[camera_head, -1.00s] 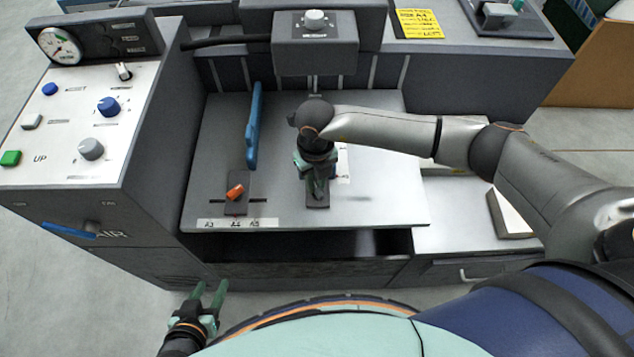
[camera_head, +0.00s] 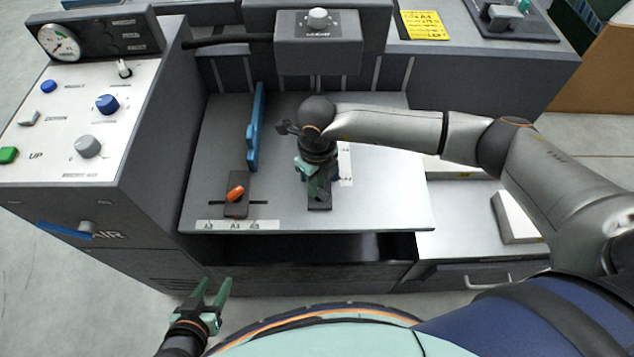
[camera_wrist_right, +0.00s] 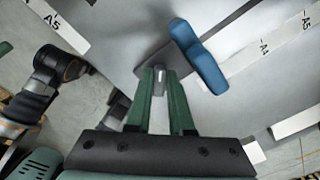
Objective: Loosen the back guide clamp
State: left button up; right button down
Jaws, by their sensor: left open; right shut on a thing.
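A clamp with a dark base plate (camera_head: 319,206) sits on the grey table (camera_head: 385,205), under my right gripper (camera_head: 318,186). In the right wrist view my right gripper (camera_wrist_right: 162,80) points down at this dark plate (camera_wrist_right: 150,52), its green fingers closed around a small part of the clamp that they mostly hide. A blue guide (camera_wrist_right: 200,58) is beside the fingers there. A second clamp with an orange knob (camera_head: 236,192) is at the left, by a long blue guide (camera_head: 254,130). My left gripper (camera_head: 213,292) is open and empty, in front of the machine.
A control panel (camera_head: 85,120) with knobs and buttons stands at the left. A grey head unit (camera_head: 318,50) overhangs the back of the table. A scale label (camera_head: 235,225) runs along the front edge. A paper stack (camera_head: 515,215) lies on the right shelf.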

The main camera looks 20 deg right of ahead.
jog(key=c, duration=0.8)
grip_release()
notch_tip(320, 180, up, 13)
jog(key=shift+f, duration=0.2)
jog(key=shift+s, duration=0.1)
